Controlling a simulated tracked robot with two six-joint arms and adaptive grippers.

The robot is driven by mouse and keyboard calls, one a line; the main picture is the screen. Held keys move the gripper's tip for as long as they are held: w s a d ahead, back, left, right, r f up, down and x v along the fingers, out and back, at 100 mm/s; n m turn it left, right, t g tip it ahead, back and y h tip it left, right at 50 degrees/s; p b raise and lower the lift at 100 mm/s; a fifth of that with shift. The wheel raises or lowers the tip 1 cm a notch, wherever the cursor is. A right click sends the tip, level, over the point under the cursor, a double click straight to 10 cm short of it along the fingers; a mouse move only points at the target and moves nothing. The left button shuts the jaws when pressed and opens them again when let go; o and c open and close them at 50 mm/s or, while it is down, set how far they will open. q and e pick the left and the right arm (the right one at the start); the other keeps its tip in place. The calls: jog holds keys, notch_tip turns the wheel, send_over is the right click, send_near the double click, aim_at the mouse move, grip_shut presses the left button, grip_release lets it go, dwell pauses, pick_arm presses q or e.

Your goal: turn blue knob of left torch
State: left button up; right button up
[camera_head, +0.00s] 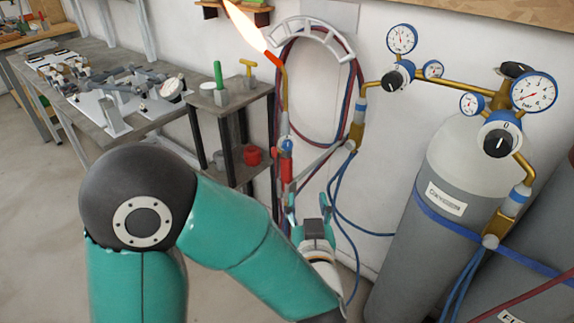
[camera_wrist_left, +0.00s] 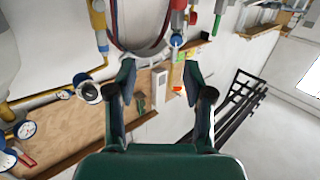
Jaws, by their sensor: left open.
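The left torch (camera_head: 283,95) hangs upright by the wall, with a bright flame (camera_head: 245,28) at its red tip. Its blue knob (camera_head: 287,146) sits low on the torch, close to red parts. My left gripper (camera_head: 308,205) is open and empty just below the torch, fingers pointing up towards it. In the left wrist view the open gripper (camera_wrist_left: 158,74) has the blue part of the torch (camera_wrist_left: 177,40) above and between its fingertips, apart from them. Part of the lower torch is hard to make out. My right gripper is not in view.
A grey gas cylinder (camera_head: 425,235) with gauges stands further right. A small side table (camera_head: 245,97) with a green-handled tool is to the left. The coiled hoses hang behind on the wall.

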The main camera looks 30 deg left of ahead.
aim_at(288, 147)
pick_arm(q)
jog(key=shift+n+y, duration=0.4)
jog(key=shift+y, duration=0.3)
jog(key=x, duration=0.5)
jog(key=s+a+r+x, duration=0.1)
jog(key=x, duration=0.4)
jog(key=p+x, duration=0.1)
jog(key=x, duration=0.5)
jog(key=shift+s+a+r, duration=0.1)
jog(key=shift+a+r, duration=0.25)
jog(key=shift+a, duration=0.05)
grip_shut()
jog(key=shift+a, duration=0.1)
